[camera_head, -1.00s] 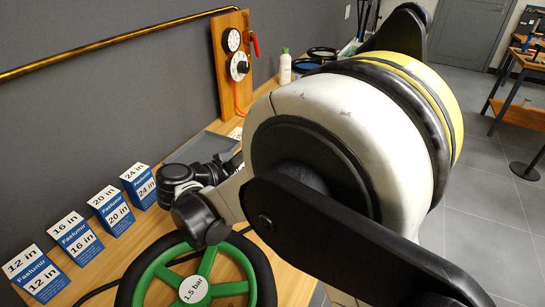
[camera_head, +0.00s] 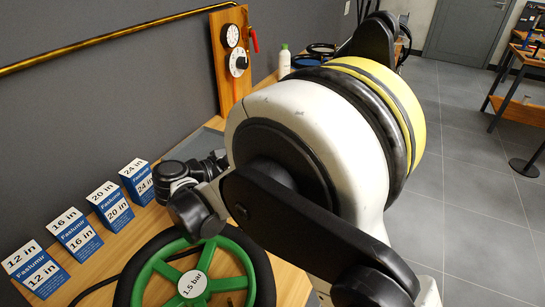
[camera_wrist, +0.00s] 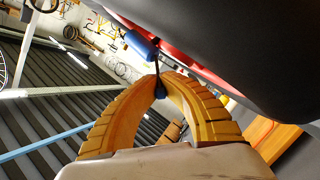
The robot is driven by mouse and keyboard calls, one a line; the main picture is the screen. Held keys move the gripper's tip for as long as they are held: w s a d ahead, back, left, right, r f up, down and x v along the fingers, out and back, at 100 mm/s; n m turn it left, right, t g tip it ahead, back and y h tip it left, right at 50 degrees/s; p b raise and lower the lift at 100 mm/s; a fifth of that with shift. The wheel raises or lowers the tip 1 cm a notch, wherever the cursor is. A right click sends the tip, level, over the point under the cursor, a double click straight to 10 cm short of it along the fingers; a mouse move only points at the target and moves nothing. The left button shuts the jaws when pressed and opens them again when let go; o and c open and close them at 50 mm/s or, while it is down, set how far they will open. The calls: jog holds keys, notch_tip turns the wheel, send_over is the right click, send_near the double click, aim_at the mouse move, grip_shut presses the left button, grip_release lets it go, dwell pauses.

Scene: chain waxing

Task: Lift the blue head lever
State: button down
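In the wrist view, a blue cylindrical piece (camera_wrist: 140,45) shows beyond my fingertips, against a dark and red body. A thin dark rod runs down from it to a small blue end (camera_wrist: 160,94) between my fingers; which of these blue parts is the head lever is unclear. The yellow-brown curved fingers of my gripper (camera_wrist: 161,77) come close together at the tips, around or beside the rod. Contact cannot be told. In the head view my arm hides the gripper and the lever. A green wheel (camera_head: 166,272) with a black tyre and a "1.5 bar" label lies on the bench.
Several blue-and-white size boxes (camera_head: 75,237) stand in a row along the wall at left. A wooden board (camera_head: 229,60) with dials and a red lever stands further back. A white bottle (camera_head: 284,62) is behind it. The floor at right (camera_head: 480,210) is open.

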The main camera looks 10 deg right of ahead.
dwell(0.5)
jog(key=c, duration=1.6)
grip_release()
jog(key=shift+o, duration=0.2)
jog(key=v, duration=1.2)
